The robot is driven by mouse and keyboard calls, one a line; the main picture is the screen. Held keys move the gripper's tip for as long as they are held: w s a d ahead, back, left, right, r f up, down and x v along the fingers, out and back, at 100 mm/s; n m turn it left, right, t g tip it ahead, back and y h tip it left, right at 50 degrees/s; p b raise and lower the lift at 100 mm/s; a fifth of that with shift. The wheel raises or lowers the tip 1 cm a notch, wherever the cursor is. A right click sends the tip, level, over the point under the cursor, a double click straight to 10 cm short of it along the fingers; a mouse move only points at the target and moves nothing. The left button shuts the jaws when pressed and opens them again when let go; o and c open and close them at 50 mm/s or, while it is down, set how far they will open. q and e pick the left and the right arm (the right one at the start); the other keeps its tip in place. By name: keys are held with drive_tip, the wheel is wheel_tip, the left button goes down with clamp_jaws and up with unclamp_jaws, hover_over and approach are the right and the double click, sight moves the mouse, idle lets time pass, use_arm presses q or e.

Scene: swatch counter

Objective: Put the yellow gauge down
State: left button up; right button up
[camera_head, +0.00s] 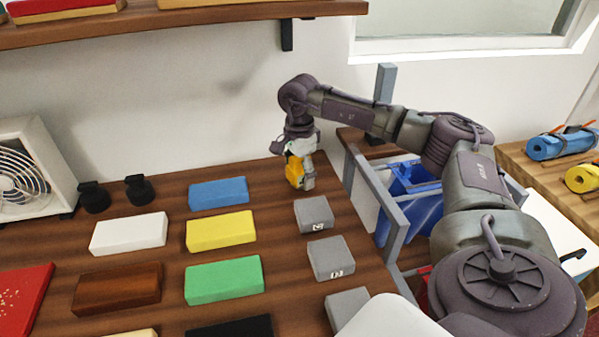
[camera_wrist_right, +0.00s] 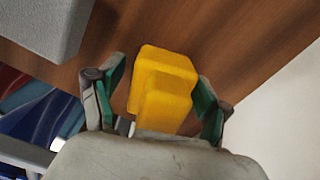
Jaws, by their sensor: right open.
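The yellow gauge (camera_head: 292,172) is a stepped yellow block at the back right of the wooden counter. It appears to stand on the wood, though its base is partly hidden by my right gripper (camera_head: 300,166). In the right wrist view the gauge (camera_wrist_right: 163,75) lies between the two green-padded fingers of my right gripper (camera_wrist_right: 160,82). The fingers are spread, with a visible gap on each side of the gauge. My left gripper is not in view.
Grey blocks (camera_head: 314,215) stand in front of the gauge. Blue (camera_head: 218,193), yellow (camera_head: 221,231) and green (camera_head: 224,280) swatch blocks lie to the left. A grey frame with a blue bin (camera_head: 412,212) is to the right. A wall shelf (camera_head: 180,20) hangs above.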

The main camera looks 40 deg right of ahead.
wheel_tip(320, 180, up, 8)
drive_tip(key=shift+f, duration=0.1)
idle(0.4)
idle(0.5)
